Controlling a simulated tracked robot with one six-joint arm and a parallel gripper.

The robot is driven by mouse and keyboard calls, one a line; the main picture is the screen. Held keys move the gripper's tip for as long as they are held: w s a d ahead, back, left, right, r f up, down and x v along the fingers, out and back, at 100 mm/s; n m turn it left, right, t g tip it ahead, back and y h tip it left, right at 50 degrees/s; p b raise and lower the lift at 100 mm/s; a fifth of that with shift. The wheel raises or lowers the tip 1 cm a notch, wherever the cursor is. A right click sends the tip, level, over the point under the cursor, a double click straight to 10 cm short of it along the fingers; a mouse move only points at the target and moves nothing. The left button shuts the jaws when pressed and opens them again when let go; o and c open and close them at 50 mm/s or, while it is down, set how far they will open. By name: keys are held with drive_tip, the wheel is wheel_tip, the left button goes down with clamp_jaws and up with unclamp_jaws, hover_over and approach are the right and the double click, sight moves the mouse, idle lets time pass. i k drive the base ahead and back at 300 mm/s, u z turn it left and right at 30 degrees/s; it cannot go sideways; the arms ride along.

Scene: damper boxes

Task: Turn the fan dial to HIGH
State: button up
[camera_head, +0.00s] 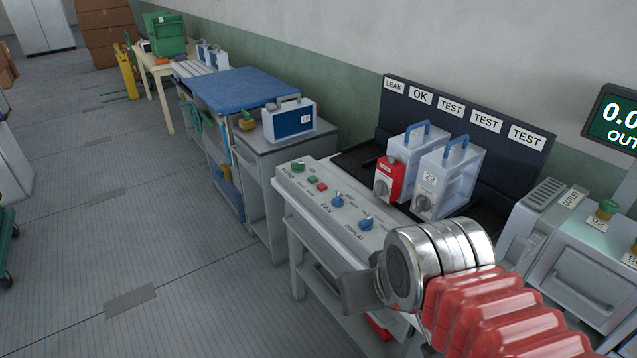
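The fan dial (338,200) is a small blue knob on the sloping grey control panel (318,217), beside the word FAN. Its setting marks are too small to read, so I cannot tell where it points. A similar blue display dial (366,223) sits to its right, by the word DISPLAY. My arm, with a red ribbed sleeve and silver wrist, reaches in from the lower right. My gripper (357,292) shows as a dark grey shape at the panel's front edge, below and right of the fan dial and apart from it. Its fingers are not clearly seen.
Green (298,166) and red (321,187) buttons lie left of the dials. Two damper boxes with blue handles, one red-fronted (390,178) and one grey (430,195), stand behind the panel before a dark labelled board (470,122).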

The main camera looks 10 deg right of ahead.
sight(337, 201)
drive_tip(key=u, duration=0.3)
drive_tip(key=i, duration=0.65)
drive_tip(key=u, duration=0.85)
drive_tip(key=i, duration=0.75)
drive_tip(key=u, duration=0.4)
